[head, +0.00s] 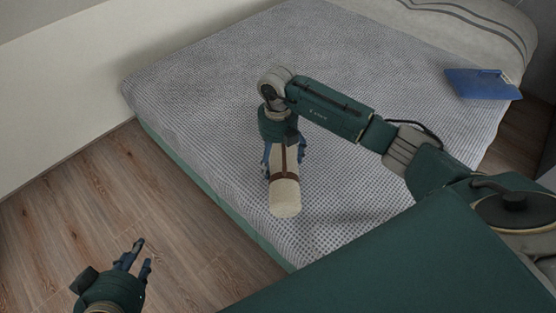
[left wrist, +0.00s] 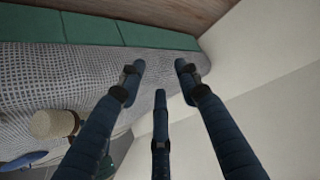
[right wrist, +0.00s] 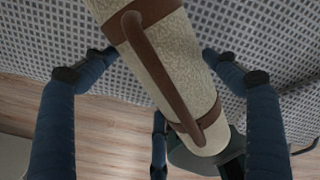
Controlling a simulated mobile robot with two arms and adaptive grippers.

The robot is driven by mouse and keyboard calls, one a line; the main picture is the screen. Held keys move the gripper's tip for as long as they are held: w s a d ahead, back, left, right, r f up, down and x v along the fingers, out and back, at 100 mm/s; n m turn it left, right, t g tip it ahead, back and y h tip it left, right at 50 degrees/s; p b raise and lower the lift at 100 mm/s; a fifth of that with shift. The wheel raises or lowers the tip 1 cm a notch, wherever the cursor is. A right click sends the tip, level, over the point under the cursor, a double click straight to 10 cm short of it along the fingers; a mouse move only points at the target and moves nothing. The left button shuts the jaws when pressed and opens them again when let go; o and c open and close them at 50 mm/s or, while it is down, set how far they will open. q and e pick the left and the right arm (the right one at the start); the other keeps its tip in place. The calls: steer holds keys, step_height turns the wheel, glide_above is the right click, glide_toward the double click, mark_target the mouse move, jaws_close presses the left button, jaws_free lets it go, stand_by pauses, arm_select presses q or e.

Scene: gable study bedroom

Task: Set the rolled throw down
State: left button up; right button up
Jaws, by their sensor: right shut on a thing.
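The rolled throw (head: 285,197) is a cream roll with brown straps and a brown carry handle. My right gripper (head: 284,158) is shut on it, over the near left part of the bed (head: 215,95). In the right wrist view the throw (right wrist: 172,55) runs between the blue fingers, its strap handle facing the camera. I cannot tell whether its underside touches the bed cover. My left gripper (head: 138,256) is open and empty, low at the left above the floor. The left wrist view shows its spread fingers and one end of the throw (left wrist: 55,124).
A blue clipboard or folder (head: 480,84) lies at the bed's right edge. A striped pillow or bolster (head: 470,20) is at the back right. The patterned cover around the throw is mostly clear. Wood floor (head: 75,215) and a pale wall (head: 60,90) lie left of the bed.

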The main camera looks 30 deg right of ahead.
arm_select(q)
steer(key=shift+w+d+r+t, duration=0.2)
steer(key=shift+w+r+t, duration=0.2)
steer(key=shift+w+r, duration=0.15)
arm_select(e)
steer(key=shift+f, duration=0.35)
arm_select(q)
steer(key=shift+w+r, duration=0.1)
steer(key=shift+w, duration=0.05)
arm_select(e)
steer(key=shift+f, duration=0.15)
steer(key=o, duration=1.7)
